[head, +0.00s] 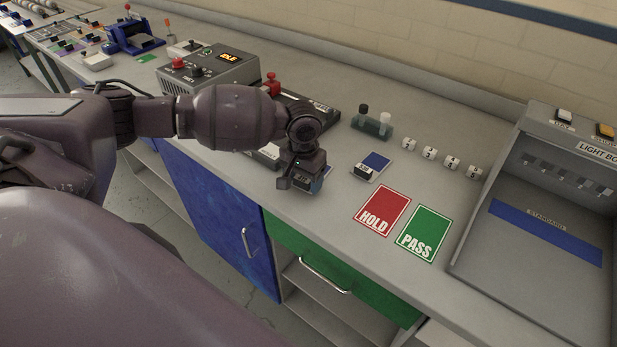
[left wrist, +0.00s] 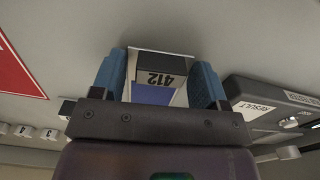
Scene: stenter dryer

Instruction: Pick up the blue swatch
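My left gripper (head: 303,178) points down at the bench beside the red HOLD card. In the left wrist view its two blue fingers (left wrist: 158,85) are apart, one on each side of a swatch card (left wrist: 152,94). The card has a white border, blue fabric and a dark block marked 412. In the head view the gripper mostly hides this card. A second swatch card (head: 376,161), also blue with a dark block, lies to the right of the gripper. My right gripper does not show.
The red HOLD card (head: 382,210) and green PASS card (head: 426,233) lie toward the front edge. Several numbered white cubes (head: 430,153), a bottle holder (head: 372,126) and the light box (head: 555,190) stand right and behind. A control box (head: 212,70) stands behind the arm.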

